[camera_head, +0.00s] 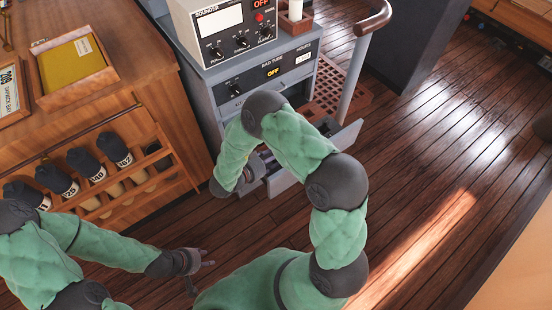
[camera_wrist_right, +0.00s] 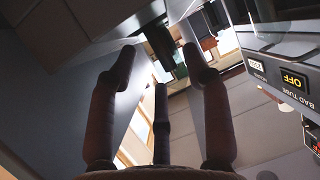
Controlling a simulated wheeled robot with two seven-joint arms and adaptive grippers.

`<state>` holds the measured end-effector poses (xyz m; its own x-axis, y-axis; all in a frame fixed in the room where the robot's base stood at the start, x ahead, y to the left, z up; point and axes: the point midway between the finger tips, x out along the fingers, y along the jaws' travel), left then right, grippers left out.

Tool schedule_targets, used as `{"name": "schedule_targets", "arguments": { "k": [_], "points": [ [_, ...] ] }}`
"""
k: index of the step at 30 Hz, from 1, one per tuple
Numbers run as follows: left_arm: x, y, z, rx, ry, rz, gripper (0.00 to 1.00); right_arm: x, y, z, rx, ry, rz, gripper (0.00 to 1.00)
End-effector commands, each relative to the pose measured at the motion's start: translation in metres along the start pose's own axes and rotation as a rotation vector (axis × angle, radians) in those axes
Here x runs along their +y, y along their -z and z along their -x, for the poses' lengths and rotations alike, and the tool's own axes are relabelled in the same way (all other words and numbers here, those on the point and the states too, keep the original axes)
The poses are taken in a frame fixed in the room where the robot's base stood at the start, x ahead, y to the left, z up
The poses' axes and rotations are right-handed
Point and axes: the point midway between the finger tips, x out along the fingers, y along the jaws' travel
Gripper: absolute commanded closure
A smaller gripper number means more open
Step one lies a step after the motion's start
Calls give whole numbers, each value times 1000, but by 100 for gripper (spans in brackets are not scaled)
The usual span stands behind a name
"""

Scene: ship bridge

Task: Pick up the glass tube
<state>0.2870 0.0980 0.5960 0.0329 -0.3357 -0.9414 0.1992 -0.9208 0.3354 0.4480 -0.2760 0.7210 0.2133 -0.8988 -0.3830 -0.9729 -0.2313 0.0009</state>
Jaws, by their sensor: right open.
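I cannot make out the glass tube for certain. A dark, roughly cylindrical shape (camera_wrist_right: 160,48) shows beyond my right fingertips in the right wrist view; I cannot tell what it is. My right gripper (camera_wrist_right: 160,64) is open, with nothing seen between its fingers. In the head view my right arm bends over to the open drawer (camera_head: 283,184) of the grey cabinet, and the hand is partly hidden there. The drawer's inside is mostly covered by my arm. My left gripper (camera_head: 203,276) is open and empty, low over the floor.
The sounder unit (camera_head: 228,30) stands on the grey cabinet (camera_head: 205,85), beside a wooden holder (camera_head: 296,21) with a pale cylinder (camera_head: 295,9). The "BAD TUBE" panel (camera_head: 270,72) reads OFF. The plank floor (camera_head: 430,170) at right is clear.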

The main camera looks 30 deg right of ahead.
Motion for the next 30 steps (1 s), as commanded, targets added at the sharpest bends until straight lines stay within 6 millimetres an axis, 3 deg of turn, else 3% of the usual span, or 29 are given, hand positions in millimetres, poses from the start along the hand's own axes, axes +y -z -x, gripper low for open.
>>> {"name": "schedule_targets", "arguments": {
  "k": [9,14,25,30],
  "points": [
    [-1,0,-2,1,0,0,60,0,1,-6,0,2,-1,51],
    [-1,0,-2,1,0,0,60,0,1,-6,0,1,0,91],
    [0,0,0,1,0,0,60,0,3,-5,0,1,0,92],
    [4,0,10,1,0,0,60,-1,22,3,0,2,-1,92]
  ]
}}
